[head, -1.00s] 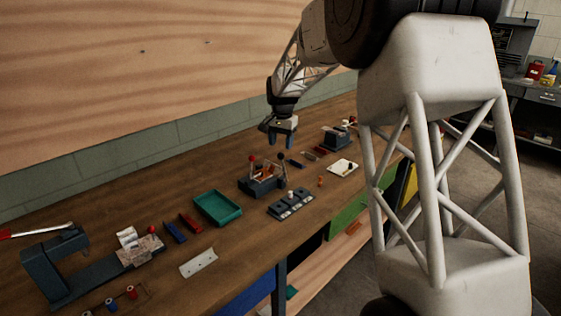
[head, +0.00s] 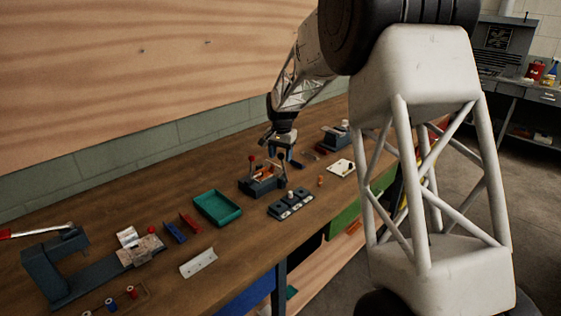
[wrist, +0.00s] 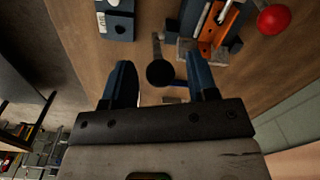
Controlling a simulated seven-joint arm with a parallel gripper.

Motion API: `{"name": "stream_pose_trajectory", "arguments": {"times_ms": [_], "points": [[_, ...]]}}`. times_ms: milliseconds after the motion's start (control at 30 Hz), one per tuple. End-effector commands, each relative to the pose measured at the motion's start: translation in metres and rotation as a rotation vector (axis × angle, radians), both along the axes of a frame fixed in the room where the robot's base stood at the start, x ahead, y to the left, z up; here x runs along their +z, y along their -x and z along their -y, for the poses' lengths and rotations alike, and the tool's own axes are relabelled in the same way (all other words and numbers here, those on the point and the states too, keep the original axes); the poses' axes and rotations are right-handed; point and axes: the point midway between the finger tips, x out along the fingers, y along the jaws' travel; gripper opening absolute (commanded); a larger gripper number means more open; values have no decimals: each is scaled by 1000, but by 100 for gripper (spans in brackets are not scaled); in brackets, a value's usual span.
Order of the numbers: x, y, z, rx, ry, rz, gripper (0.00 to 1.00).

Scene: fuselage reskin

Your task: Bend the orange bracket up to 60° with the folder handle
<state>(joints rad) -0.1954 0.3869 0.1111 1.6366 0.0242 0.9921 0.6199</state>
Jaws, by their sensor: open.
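The folder (head: 259,187) is a dark bench device on the table, with one red-knobbed lever and one black-knobbed handle. The orange bracket (wrist: 226,24) lies in the folder at the top of the wrist view, flat-looking; its bend angle is hard to tell. The handle's black ball knob (wrist: 160,73) appears between the two blue fingers of my gripper (wrist: 160,80), with clear gaps on both sides. My gripper is open, pointing down at the knob in the head view (head: 282,152). Contact is not visible.
The red knob (wrist: 274,18) stands beside the bracket. A grey block with several holes (head: 291,203) sits in front of the folder. A green tray (head: 218,207) lies to the left, and a white plate (head: 341,167) to the right.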

Motion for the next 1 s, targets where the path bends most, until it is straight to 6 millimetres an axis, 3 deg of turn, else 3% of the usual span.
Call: {"name": "stream_pose_trajectory", "arguments": {"times_ms": [233, 633, 1000], "points": [[-23, 0, -1, 0, 0, -1, 54], [-27, 0, -1, 0, 0, 0, 54], [-27, 0, -1, 0, 0, 0, 0]]}}
